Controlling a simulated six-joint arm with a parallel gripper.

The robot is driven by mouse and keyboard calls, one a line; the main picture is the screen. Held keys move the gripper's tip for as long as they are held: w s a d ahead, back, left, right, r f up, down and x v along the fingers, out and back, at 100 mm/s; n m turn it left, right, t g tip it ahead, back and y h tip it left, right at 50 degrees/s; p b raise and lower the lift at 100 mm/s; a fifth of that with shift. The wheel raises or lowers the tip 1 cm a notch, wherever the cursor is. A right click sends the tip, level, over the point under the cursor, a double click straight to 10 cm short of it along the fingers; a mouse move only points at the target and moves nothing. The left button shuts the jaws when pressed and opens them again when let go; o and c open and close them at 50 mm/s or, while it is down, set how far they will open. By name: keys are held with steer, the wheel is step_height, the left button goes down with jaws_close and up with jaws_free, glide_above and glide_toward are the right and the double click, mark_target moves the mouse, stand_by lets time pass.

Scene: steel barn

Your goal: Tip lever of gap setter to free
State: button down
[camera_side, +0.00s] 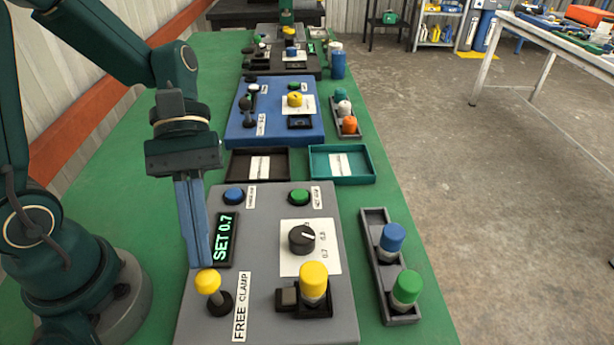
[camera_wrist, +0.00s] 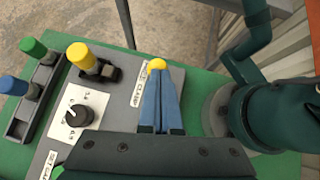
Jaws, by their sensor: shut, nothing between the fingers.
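The gap setter is a grey panel (camera_side: 262,215) on the green bench. Its lever has a yellow ball knob (camera_side: 208,281) on a dark stem, beside a label (camera_side: 241,306) reading FREE at the near end and CLAMP at the far end. In the wrist view the knob (camera_wrist: 156,65) shows just past the fingertips (camera_wrist: 156,80); touching or slightly apart, I cannot tell. The display (camera_side: 223,240) reads SET 0.7.
A black dial (camera_side: 302,238) and a yellow-capped plug (camera_side: 313,281) in a dark holder stand right of the lever. Blue (camera_side: 234,196) and green (camera_side: 300,196) buttons sit at the panel's back. A grey rack (camera_side: 376,240) holds blue-capped and green-capped plugs to the right.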

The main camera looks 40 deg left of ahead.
steer(key=shift+s+d+r, duration=0.15)
steer(key=shift+s+d, duration=0.7)
steer(key=shift+r, duration=0.1)
